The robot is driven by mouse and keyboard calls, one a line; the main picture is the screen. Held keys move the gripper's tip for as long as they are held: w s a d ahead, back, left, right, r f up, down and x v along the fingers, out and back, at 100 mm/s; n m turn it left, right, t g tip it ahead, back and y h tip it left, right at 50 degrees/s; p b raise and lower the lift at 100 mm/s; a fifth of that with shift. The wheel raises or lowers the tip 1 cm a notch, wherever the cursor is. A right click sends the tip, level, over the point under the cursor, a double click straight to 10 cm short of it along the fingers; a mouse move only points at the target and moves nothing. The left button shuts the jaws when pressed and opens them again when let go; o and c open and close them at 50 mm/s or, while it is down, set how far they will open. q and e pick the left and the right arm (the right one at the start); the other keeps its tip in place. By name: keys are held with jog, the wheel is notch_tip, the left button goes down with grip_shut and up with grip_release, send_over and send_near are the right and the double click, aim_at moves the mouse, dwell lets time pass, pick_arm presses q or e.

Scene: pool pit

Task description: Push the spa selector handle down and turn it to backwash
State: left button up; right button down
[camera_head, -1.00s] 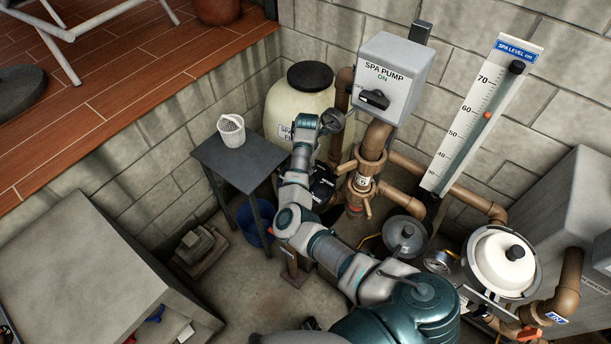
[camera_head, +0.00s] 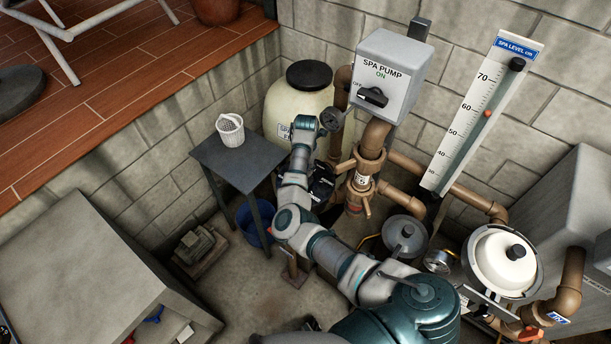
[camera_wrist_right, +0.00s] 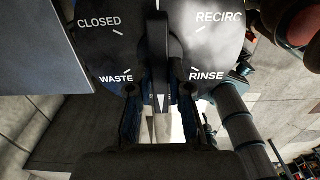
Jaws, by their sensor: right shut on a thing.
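The spa selector is a dark round plate with white labels CLOSED, RECIRC, WASTE and RINSE (camera_wrist_right: 207,77) in the right wrist view. No backwash label is visible there. Its black handle (camera_wrist_right: 160,45) runs down the middle of the view, its near end between WASTE and RINSE. My right gripper (camera_wrist_right: 160,92) has a finger on each side of the handle and is shut on it. In the head view, my right arm reaches to the dark valve area (camera_head: 322,187) beside the table; the handle and contact are hard to make out there. My left gripper is not in view.
A small grey table (camera_head: 215,160) with a white basket (camera_head: 230,130) stands left of my arm. A cream tank (camera_head: 283,105) is behind it. Brown pipes (camera_head: 373,150), the spa pump box (camera_head: 390,75) and a pressure gauge (camera_head: 332,119) crowd the right side.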

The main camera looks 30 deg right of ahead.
jog(key=shift+s+a+f, duration=0.1)
jog(key=shift+a+f, duration=0.05)
jog(key=shift+a, duration=0.2)
jog(key=shift+n+p, duration=0.4)
jog(key=shift+n, duration=0.4)
jog(key=n+p, duration=0.1)
jog(key=n, duration=0.2)
jog(key=n+p, duration=0.2)
jog(key=n, duration=0.4)
jog(key=shift+p, duration=0.4)
jog(key=shift+n, duration=0.6)
jog(key=c, duration=1)
grip_release()
jog(key=shift+o, duration=0.2)
jog(key=shift+r, duration=0.2)
